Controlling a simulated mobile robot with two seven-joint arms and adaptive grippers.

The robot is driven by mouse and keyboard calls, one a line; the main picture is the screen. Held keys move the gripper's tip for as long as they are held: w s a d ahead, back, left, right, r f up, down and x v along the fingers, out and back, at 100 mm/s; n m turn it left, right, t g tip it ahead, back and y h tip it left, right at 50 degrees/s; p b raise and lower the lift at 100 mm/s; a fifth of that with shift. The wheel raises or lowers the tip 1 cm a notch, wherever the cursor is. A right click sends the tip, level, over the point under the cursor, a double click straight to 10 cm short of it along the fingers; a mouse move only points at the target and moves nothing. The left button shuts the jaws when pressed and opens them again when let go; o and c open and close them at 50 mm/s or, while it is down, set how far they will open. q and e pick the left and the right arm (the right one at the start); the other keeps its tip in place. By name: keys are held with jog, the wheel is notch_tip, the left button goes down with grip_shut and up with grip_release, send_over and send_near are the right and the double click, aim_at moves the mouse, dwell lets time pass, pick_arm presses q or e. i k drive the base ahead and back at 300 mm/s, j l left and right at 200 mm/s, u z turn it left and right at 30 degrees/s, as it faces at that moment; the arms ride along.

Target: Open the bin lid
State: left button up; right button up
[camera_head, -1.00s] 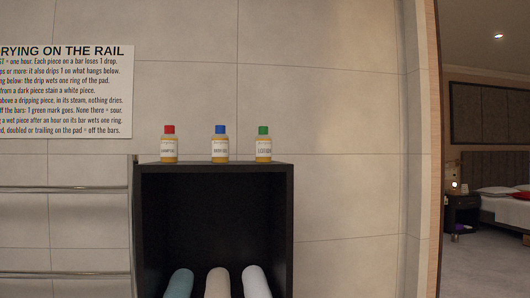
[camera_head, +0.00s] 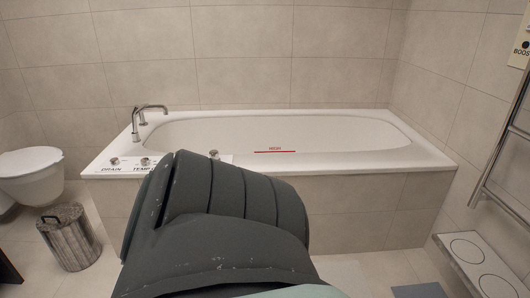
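A bin (camera_head: 72,246) stands on the floor at the lower left in the head view. It is a short upright cylinder with a shiny, mottled grey-brown side. Its dark round lid (camera_head: 60,217) lies flat on top and looks closed. Neither of my grippers shows in this view, so I cannot see whether they are open or shut.
A toilet (camera_head: 32,178) stands behind the bin, left of a white bathtub (camera_head: 440,160). A large dark ribbed shape close to the camera hides the middle floor. A metal rail (camera_head: 490,180) and a low pad (camera_head: 470,262) are at right.

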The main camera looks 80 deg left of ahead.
aim_at(60, 217)
jog(key=u, duration=4.1)
